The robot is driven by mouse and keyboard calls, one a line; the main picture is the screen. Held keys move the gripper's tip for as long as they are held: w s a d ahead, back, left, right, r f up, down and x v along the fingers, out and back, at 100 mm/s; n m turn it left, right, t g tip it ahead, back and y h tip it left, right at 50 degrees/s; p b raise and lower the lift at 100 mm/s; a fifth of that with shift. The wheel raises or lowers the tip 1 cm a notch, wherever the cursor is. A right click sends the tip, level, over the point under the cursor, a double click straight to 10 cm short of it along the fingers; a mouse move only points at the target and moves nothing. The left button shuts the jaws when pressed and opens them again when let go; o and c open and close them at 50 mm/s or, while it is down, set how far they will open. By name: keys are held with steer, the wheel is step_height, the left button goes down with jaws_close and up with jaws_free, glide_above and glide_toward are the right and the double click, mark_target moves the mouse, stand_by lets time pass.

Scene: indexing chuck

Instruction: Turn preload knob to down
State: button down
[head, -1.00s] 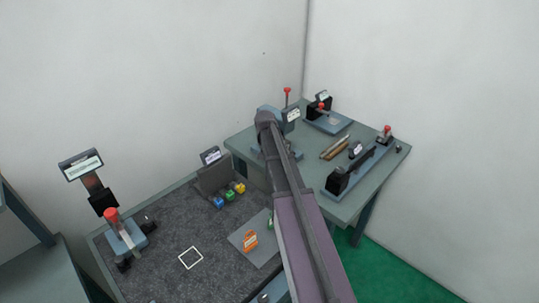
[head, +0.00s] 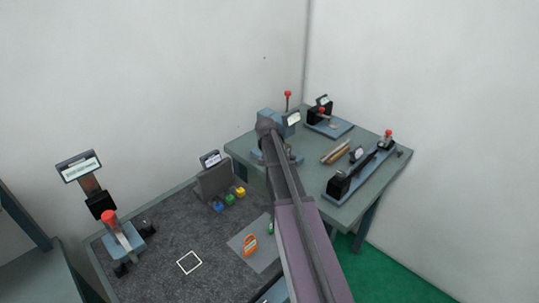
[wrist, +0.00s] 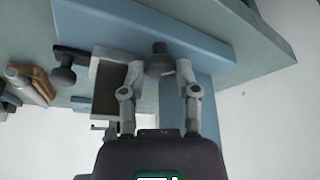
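In the wrist view, a dark round knob (wrist: 159,62) with a small pale mark sits on a blue-grey fixture (wrist: 215,45). It may be the preload knob; no label on it is readable. My gripper (wrist: 160,76) is open, with one finger on each side of this knob. I cannot tell whether either finger touches it. In the head view, my arm reaches to the blue-grey fixture (head: 268,115) on the far table, which carries a small display (head: 293,118) and a red-topped lever (head: 287,95). My arm hides the gripper and the knob there.
In the wrist view, a second dark knob (wrist: 63,76) stands left of the fingers. On the far table (head: 375,170) are tan bars (head: 335,153) and a long blue fixture (head: 365,170). The near bench holds coloured blocks (head: 230,199) and an orange piece (head: 250,244).

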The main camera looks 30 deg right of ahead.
steer(key=shift+a, duration=0.25)
steer(key=shift+d, duration=0.2)
steer(key=shift+m, duration=0.4)
steer(key=m, duration=0.2)
steer(key=m+g+h, duration=0.1)
steer(key=m, duration=0.1)
steer(key=shift+w+g, duration=0.1)
steer(key=shift+g, duration=0.2)
steer(key=m+g, duration=0.1)
steer(key=m, duration=0.2)
steer(key=m+g, duration=0.1)
steer(key=m, duration=0.2)
steer(key=shift+h, duration=0.4)
